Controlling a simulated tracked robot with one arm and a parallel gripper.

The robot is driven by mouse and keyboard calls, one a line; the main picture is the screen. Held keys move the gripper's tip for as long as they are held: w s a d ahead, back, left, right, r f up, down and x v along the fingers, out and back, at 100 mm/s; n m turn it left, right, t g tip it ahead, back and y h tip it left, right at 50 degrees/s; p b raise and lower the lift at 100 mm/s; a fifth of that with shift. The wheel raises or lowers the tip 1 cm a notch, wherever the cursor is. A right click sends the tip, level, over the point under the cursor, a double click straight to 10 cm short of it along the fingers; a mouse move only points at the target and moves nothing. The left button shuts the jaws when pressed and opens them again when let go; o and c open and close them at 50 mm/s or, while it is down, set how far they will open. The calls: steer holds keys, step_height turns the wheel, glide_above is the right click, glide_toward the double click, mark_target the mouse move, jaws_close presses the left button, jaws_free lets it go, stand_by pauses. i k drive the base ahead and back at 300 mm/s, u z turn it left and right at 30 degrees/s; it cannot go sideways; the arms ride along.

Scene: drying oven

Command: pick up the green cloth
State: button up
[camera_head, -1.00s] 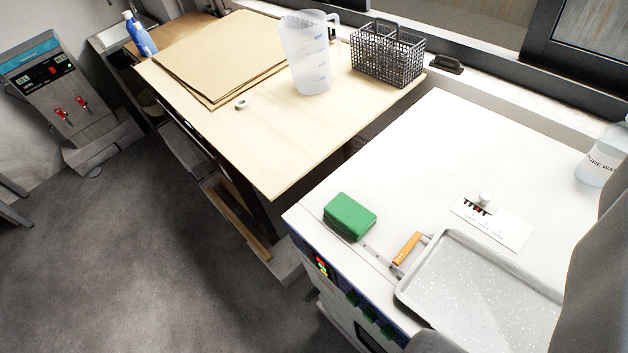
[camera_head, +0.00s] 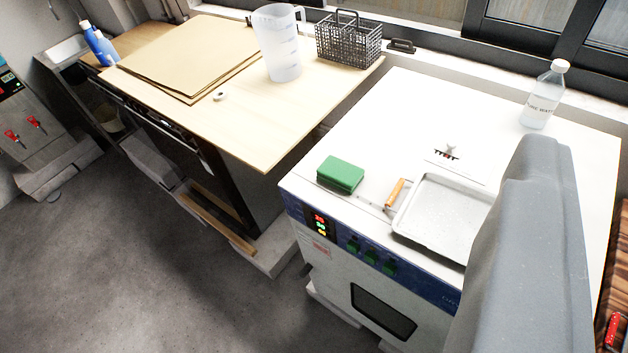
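The green cloth (camera_head: 341,173) is a small folded block. It lies on the white top of the drying oven (camera_head: 420,110), near the front left corner and just above the front panel. Nothing covers it. A grey part of my arm fills the lower right of the view. My gripper's fingers do not show, so its state cannot be seen.
A grey tray (camera_head: 445,217) and an orange-handled tool (camera_head: 395,193) lie right of the cloth. A water bottle (camera_head: 543,95) stands at the back right. A wooden table (camera_head: 250,130) with a jug (camera_head: 277,45) and wire basket (camera_head: 348,42) stands left. Grey floor in front is free.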

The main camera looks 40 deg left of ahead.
mark_target(343, 175)
steer(key=z, duration=0.15)
steer(key=i, duration=0.9)
steer(key=u, duration=0.1)
